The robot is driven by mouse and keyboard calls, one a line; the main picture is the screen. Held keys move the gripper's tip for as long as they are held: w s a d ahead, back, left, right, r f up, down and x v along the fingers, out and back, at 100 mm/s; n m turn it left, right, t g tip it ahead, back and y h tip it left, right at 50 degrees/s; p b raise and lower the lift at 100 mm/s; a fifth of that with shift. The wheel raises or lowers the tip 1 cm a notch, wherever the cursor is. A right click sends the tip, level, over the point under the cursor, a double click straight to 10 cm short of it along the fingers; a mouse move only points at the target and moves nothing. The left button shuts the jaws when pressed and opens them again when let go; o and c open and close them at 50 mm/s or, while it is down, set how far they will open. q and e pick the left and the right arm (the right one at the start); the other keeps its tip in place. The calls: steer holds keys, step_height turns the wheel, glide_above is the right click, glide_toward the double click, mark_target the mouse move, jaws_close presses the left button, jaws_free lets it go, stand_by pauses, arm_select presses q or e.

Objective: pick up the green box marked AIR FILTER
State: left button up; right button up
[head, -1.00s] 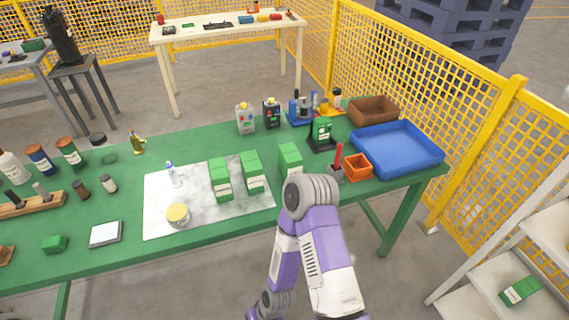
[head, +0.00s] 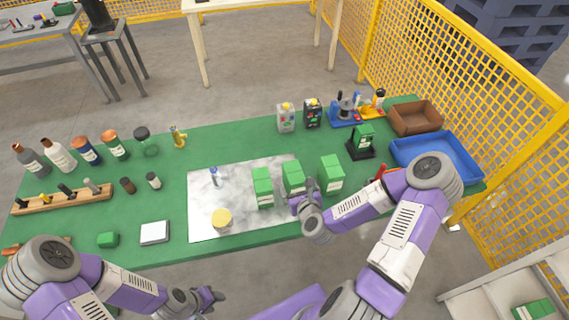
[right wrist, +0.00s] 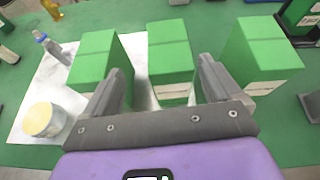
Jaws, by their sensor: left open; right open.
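Three upright green boxes stand in a row: a left box (head: 263,188), a middle box (head: 293,178) and a right box (head: 331,175). Their labels are too small to read, so I cannot tell which is marked AIR FILTER. My right gripper (head: 302,198) is open, low at the near side of the middle box. In the right wrist view, the middle box (right wrist: 170,55) shows ahead between the open fingers (right wrist: 160,90), with the left box (right wrist: 96,58) and right box (right wrist: 258,52) outside them. My left gripper (head: 208,299) is open and empty, off the table's front edge.
The boxes stand on the green table (head: 180,250), the left two at the pale marbled mat (head: 200,200). A yellow-lidded jar (head: 221,219) and a small bottle (head: 214,176) are left of them. A black stand (head: 361,150) and blue tray (head: 440,155) are to the right.

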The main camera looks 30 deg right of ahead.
mark_target(294, 174)
steer(key=shift+w+d+r+m, duration=0.15)
steer(key=shift+d+r+m, duration=0.25)
steer(key=shift+r, duration=0.05)
steer(key=shift+d+r, duration=0.1)
steer(key=shift+d, duration=0.05)
steer(key=shift+w+d+f+b, duration=0.1)
steer(key=shift+w+f+b, duration=0.3)
steer(key=shift+b, duration=0.55)
steer(key=shift+w+f+b, duration=0.15)
steer(key=shift+w+b, duration=0.25)
steer(key=shift+b, duration=0.2)
steer(key=shift+x, duration=2.7)
steer(key=shift+c, duration=0.4)
steer(key=c, duration=1.6)
